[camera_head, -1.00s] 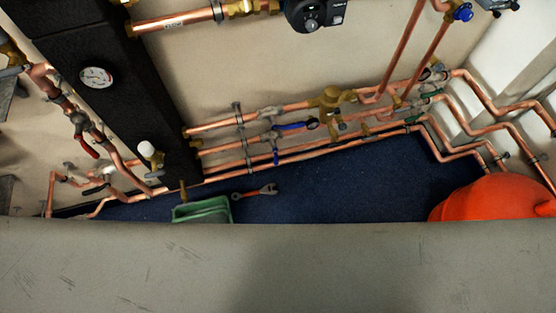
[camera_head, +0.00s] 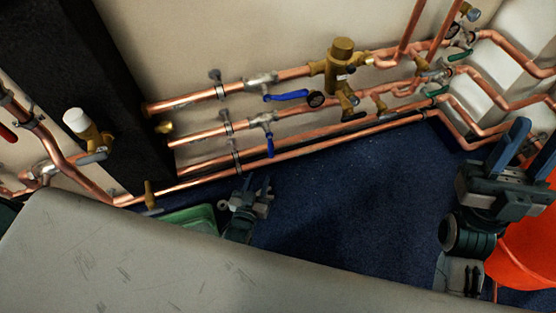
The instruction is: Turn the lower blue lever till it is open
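The lower blue lever (camera_head: 270,145) hangs down, across its pipe, from a valve on the lower copper pipe (camera_head: 205,135). The upper blue lever (camera_head: 287,96) lies roughly along the pipe above. My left gripper (camera_head: 256,184) is below the lower lever in the picture, pointing up at the pipes. Its fingers are apart with nothing between them, and it is not touching the lever. My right gripper (camera_head: 530,148) is at the right edge, with its fingers apart and empty.
A brass valve (camera_head: 340,70) with a small gauge is right of the levers. A green tray (camera_head: 193,218) lies beside my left gripper. An orange object (camera_head: 528,245) is behind my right arm. A black column (camera_head: 95,85) stands left. Blue floor (camera_head: 350,200) lies clear between the grippers.

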